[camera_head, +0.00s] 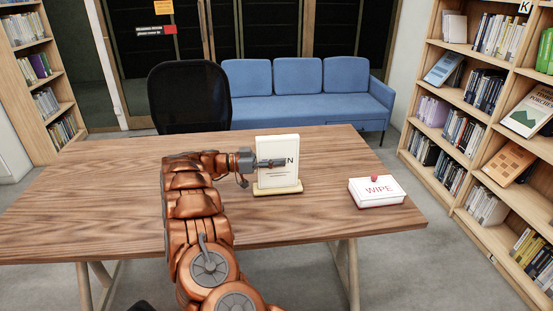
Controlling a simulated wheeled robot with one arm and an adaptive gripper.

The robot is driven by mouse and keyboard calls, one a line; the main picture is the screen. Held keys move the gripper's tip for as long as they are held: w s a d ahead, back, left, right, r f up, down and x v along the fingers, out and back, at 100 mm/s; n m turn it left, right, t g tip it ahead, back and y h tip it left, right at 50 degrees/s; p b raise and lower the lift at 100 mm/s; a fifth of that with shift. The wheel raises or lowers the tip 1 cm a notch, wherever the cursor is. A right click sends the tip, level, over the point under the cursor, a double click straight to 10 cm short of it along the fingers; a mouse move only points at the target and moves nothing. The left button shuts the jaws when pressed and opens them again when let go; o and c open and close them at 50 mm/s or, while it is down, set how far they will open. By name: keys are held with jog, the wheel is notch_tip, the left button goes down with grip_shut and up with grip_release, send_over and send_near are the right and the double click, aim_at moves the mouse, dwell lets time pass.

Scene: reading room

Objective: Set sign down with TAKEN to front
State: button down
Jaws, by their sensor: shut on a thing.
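A white upright sign (279,177) on a pale wooden base is near the middle of the wooden table (110,190). Its printed face is turned toward me. A large letter N shows at the right end of its word; my gripper hides the letters before it. Smaller lines of print below are too small to read. My gripper (270,162) reaches in from the left and is shut on the sign, across its face. The sign looks upright. I cannot tell whether its base touches the table.
A white box marked WIPE (376,194) with a red knob lies to the right on the table. The table's left side is clear. A black chair (189,95) and a blue sofa (300,95) stand behind. Bookshelves (480,125) flank the room.

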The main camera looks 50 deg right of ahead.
dwell(0.3)
jog(key=c, duration=0.8)
grip_release()
jog(key=shift+c, duration=0.2)
jog(key=shift+f, duration=0.1)
jog(key=v, duration=1.2)
